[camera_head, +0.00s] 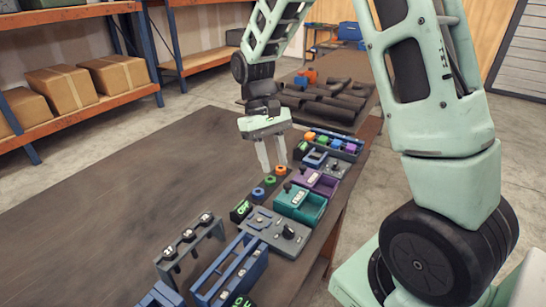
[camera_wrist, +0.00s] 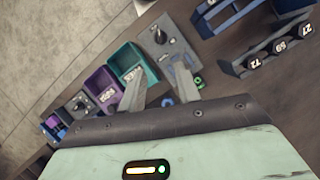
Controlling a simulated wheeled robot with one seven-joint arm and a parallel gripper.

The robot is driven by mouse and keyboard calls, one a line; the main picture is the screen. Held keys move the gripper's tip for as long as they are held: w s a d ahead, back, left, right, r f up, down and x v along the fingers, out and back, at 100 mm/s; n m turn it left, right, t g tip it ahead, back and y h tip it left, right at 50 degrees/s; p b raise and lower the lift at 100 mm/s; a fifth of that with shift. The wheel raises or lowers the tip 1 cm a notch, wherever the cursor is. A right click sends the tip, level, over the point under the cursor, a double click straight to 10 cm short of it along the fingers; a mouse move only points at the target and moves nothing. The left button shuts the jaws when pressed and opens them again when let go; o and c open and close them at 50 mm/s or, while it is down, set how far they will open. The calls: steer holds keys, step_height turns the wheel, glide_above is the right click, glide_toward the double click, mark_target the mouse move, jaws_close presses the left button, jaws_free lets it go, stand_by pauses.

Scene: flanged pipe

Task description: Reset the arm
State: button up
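My gripper (camera_head: 274,165) points down over the table in the head view, above the row of small fixtures. Its two pale fingers are apart with nothing visible between them. In the wrist view the open fingers (camera_wrist: 156,80) show above the grey control panel and the teal tray. My arm comes in from the upper right and is bent.
The dark table (camera_head: 120,200) is bare on its left. Along its right side are a teal tray (camera_head: 302,204), a purple tray (camera_head: 316,180), a grey panel with a knob (camera_head: 270,228) and blue racks (camera_head: 232,272). Dark pipes (camera_head: 330,100) lie farther back. Shelves with boxes (camera_head: 63,88) stand left.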

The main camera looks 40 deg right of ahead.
stand_by(0.3)
steer(key=s+a+r+n+t, duration=0.1)
steer(key=s+a+n, duration=0.15)
steer(key=a, duration=0.35)
steer(key=s+a+r+n+t, duration=0.1)
steer(key=s+a+r, duration=0.1)
steer(key=s+a, duration=0.35)
steer(key=s+a+n+t, duration=0.2)
steer(key=s+a+n, duration=0.3)
steer(key=s+a, duration=0.4)
steer(key=shift+s, duration=1.15)
steer(key=shift+a, duration=0.1)
